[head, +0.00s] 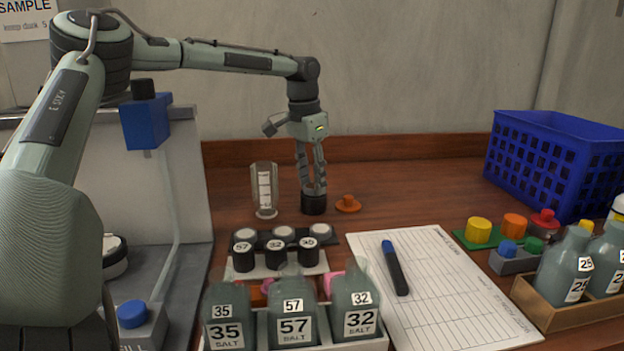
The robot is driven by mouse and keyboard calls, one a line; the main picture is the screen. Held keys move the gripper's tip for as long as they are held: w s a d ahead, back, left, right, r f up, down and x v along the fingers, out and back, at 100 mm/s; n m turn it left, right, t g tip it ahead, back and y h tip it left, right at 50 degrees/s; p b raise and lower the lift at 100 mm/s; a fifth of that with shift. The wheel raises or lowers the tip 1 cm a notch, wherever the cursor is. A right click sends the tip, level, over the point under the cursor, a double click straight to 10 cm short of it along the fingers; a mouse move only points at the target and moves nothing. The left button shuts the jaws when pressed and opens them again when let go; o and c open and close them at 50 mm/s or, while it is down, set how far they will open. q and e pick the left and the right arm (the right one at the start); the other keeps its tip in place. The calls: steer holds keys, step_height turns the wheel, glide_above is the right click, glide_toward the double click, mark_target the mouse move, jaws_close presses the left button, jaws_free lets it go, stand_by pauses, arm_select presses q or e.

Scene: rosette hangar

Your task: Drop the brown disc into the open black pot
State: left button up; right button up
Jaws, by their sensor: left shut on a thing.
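The black pot (314,205) stands upright on the wooden bench, beyond the row of black jars. My left gripper (313,187) points straight down directly over the pot, with its fingertips at the pot's mouth. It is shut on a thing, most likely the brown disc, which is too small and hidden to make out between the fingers. No brown disc shows loose on the bench. My right gripper is not in view.
A clear glass (265,190) stands close left of the pot. In front are black jars (277,254) and salt bottles (293,316). A paper sheet with a marker (395,268), coloured blocks and a blue crate (555,160) lie to the right. The bench behind the lid is clear.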

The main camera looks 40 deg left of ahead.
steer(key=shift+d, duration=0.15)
arm_select(q)
steer(key=o, duration=1)
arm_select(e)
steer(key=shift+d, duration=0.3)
arm_select(q)
steer(key=shift+o, duration=0.3)
steer(key=o, duration=0.4)
steer(key=shift+c, duration=0.2)
steer(key=shift+r, duration=0.15)
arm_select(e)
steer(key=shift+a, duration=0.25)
